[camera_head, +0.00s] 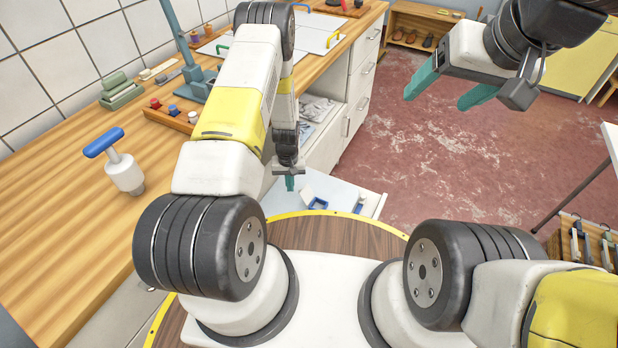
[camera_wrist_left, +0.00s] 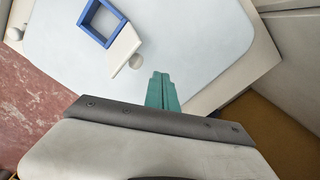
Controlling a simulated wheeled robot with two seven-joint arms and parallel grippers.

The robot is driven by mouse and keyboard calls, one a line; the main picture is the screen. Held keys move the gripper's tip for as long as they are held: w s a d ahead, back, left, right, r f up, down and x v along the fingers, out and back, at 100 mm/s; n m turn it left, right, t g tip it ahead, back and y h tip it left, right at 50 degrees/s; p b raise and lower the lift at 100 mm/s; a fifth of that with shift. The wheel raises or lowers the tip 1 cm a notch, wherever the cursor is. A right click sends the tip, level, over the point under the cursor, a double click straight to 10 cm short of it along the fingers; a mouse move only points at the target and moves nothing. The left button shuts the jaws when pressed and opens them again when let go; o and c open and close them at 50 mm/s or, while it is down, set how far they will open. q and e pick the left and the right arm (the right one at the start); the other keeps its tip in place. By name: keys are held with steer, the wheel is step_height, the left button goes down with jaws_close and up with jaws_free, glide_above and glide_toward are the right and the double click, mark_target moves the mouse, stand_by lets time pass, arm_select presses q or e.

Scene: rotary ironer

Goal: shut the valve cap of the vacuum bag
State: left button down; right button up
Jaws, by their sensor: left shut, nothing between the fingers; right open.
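The vacuum bag is the pale blue flat panel (camera_head: 340,190), low behind my left gripper in the head view; it also fills much of the left wrist view (camera_wrist_left: 205,45). On it is a blue square valve frame (camera_wrist_left: 84,20), also visible in the head view (camera_head: 318,205). A white cap (camera_wrist_left: 121,46) stands open at one side of the frame, with a small white knob at its corner. My left gripper (camera_head: 289,184) has its teal fingers together, empty; their tips (camera_wrist_left: 160,76) appear close to the cap but apart from it. My right gripper (camera_head: 436,102) is open and empty, raised over the floor.
A wooden counter (camera_head: 60,215) runs along the left, with a white blue-handled tool (camera_head: 122,170) and a wooden tray (camera_head: 172,119) on it. White drawers (camera_head: 358,105) stand beyond the bag. The red floor (camera_head: 425,155) is clear in the middle.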

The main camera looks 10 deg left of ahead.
mark_target(308, 194)
arm_select(q)
steer(key=shift+f, duration=0.45)
steer(key=shift+s+d+r, duration=0.15)
steer(key=shift+s+d, duration=0.25)
steer(key=shift+d, duration=0.7)
steer(key=shift+s+d+r, duration=0.15)
steer(key=shift+s+d, duration=0.3)
steer(key=shift+d, duration=0.7)
steer(key=shift+s+d+r, duration=0.15)
steer(key=shift+s+d, duration=0.25)
steer(key=shift+d, duration=0.7)
steer(key=shift+a+r, duration=0.1)
steer(key=shift+r, duration=3.95)
steer(key=shift+w, duration=0.1)
